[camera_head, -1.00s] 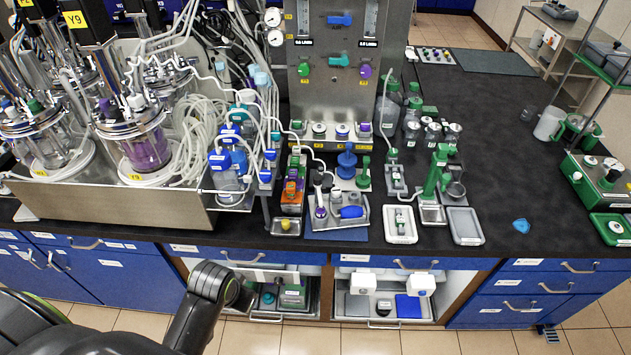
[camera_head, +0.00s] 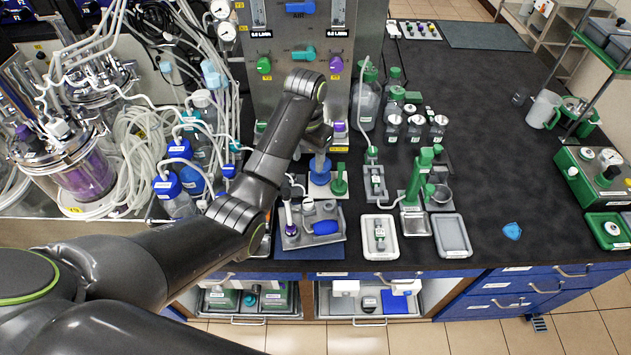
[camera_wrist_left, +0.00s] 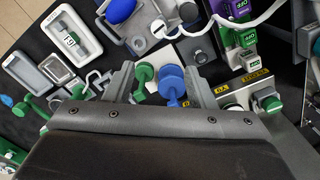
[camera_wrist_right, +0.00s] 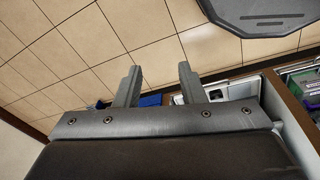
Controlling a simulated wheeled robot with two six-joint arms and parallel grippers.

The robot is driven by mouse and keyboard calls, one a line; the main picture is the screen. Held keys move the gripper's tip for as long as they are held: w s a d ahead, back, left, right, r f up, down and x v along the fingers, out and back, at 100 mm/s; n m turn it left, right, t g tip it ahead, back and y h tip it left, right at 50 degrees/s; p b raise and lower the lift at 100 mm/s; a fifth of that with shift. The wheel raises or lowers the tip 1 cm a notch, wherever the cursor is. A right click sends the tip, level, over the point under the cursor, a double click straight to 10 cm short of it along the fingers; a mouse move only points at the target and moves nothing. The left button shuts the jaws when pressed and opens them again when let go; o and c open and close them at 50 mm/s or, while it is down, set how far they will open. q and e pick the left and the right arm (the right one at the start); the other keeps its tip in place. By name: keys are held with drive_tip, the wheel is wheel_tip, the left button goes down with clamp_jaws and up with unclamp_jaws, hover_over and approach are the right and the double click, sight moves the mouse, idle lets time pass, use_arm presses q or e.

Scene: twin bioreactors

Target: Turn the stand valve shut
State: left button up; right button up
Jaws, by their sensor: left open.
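No label marks the stand valve. A blue round-topped piece (camera_head: 320,171) and a green one (camera_head: 340,180) stand side by side in front of the steel panel. In the left wrist view the blue piece (camera_wrist_left: 172,80) and the green piece (camera_wrist_left: 143,78) show between the fingers, with no visible grip. The steel panel (camera_head: 285,105) carries blue, green and purple valve handles, among them a blue handle (camera_head: 303,52). My left gripper (camera_wrist_left: 171,72) is open over the bench; its fingertips are mostly hidden in the head view. My right gripper (camera_wrist_right: 159,75) is open and empty, above the floor.
A grey tray (camera_head: 335,240) with a blue-handled tool lies in front. Bottles, tubes and glass vessels (camera_head: 85,170) crowd the left. Green-topped bottles (camera_head: 366,95) stand right of the panel. The black bench top (camera_head: 480,130) is largely clear farther right.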

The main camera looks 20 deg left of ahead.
use_arm(q)
drive_tip(key=b, duration=0.5)
hover_over(308, 202)
wheel_tip(308, 202, down, 6)
wheel_tip(308, 202, down, 4)
drive_tip(key=shift+s+f+p, duration=0.1)
drive_tip(key=shift+f+p, duration=0.1)
drive_tip(key=shift+p, duration=0.65)
wheel_tip(308, 202, down, 5)
drive_tip(key=shift+r, duration=0.1)
drive_tip(key=shift+f, duration=0.55)
use_arm(e)
drive_tip(key=s+f, duration=0.3)
use_arm(q)
drive_tip(key=shift+c, duration=0.3)
use_arm(e)
drive_tip(key=shift+w, duration=0.2)
